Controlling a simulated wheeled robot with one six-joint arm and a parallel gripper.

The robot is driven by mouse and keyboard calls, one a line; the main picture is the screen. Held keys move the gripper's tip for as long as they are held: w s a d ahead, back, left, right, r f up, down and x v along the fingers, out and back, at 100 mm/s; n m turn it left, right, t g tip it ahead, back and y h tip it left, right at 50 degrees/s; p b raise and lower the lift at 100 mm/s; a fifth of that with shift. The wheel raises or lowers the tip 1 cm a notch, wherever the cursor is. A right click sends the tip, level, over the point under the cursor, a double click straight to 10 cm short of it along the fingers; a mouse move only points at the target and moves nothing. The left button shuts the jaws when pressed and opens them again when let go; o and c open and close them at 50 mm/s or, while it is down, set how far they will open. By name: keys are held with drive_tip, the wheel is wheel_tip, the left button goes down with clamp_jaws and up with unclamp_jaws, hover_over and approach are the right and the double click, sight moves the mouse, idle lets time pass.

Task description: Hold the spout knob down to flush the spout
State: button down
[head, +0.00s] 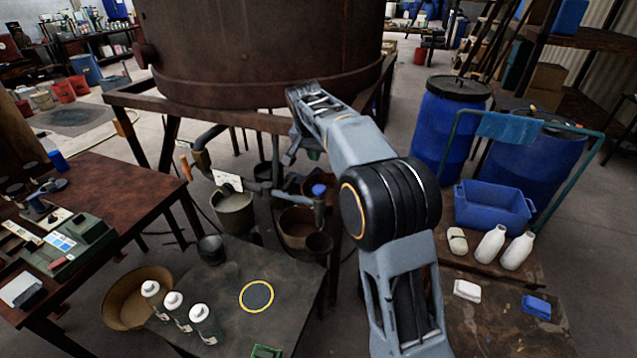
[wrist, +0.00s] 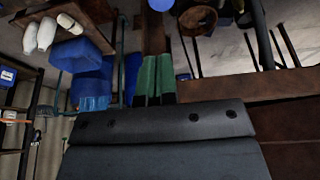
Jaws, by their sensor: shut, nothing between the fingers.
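The blue spout knob (head: 319,189) sits on top of the grey spout (head: 319,210), at the end of a pipe below the big brown vat (head: 260,60). My gripper (head: 314,155) is in front of the vat, mostly hidden behind my own arm; a bit of its green fingers shows above the knob. In the wrist view, the green fingers (wrist: 155,78) are together with nothing between them. The blue knob (wrist: 160,4) is cut off at the top edge of that view, beyond the fingertips, with a visible gap between.
An orange-handled valve (head: 186,168) and a white tag (head: 227,180) are along the pipe. Buckets (head: 233,212) stand beneath. A dark table (head: 235,310) with white bottles (head: 174,302) is in front. A blue tub (head: 495,207) sits on a cart at right.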

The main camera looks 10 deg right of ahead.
drive_tip(key=shift+w, duration=0.25)
hover_over(320, 188)
drive_tip(key=f, duration=0.7)
drive_tip(key=s+f, duration=0.1)
drive_tip(key=f, duration=0.3)
drive_tip(key=shift+a+f+p, duration=0.25)
drive_tip(key=shift+a+p, duration=0.1)
drive_tip(key=shift+p, duration=0.05)
drive_tip(key=shift+x, duration=1)
drive_tip(key=shift+s+a, duration=0.1)
drive_tip(key=shift+a, duration=0.05)
